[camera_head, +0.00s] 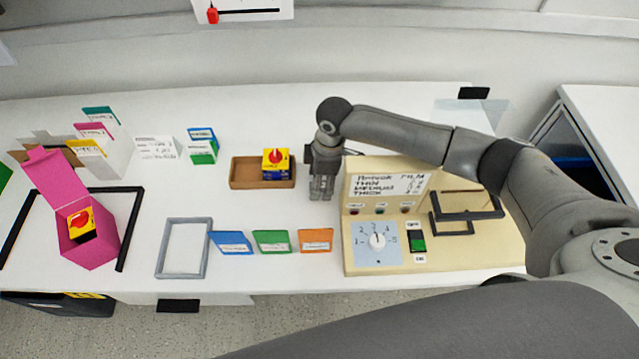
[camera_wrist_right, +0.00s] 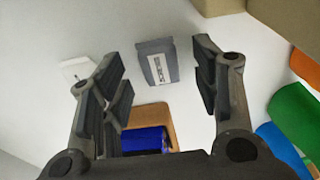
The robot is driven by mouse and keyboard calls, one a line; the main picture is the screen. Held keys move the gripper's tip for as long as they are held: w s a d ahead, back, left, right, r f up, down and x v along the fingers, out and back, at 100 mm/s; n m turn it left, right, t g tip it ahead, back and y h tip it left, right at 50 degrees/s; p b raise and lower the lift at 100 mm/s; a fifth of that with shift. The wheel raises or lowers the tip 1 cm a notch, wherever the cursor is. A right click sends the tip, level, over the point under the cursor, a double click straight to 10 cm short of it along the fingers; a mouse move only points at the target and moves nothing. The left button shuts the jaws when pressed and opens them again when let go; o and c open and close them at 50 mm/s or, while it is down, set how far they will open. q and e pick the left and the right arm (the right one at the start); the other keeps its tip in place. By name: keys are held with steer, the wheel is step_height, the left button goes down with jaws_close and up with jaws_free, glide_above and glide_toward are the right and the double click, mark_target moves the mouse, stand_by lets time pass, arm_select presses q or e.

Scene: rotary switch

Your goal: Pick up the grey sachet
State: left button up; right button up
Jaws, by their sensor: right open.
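The grey sachet (camera_wrist_right: 157,62) shows in the right wrist view, with a white label with dark marks on its face. It appears between the two open fingers of my right gripper (camera_wrist_right: 160,75), apart from both. In the head view my right gripper (camera_head: 322,188) points down at the table between the brown tray and the beige machine. I cannot make out the sachet there; the gripper and arm seem to hide it. My left gripper is not in view.
A brown tray (camera_head: 248,184) with a yellow box and red knob (camera_head: 276,161) stands left of the gripper. The beige machine (camera_head: 455,258) stands right. Blue (camera_head: 231,243), green (camera_head: 272,242) and orange (camera_head: 316,241) sachets lie in front, beside a grey frame (camera_head: 161,253).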

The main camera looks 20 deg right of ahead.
steer(key=shift+f, duration=0.35)
steer(key=shift+c, duration=0.5)
steer(key=c, duration=0.8)
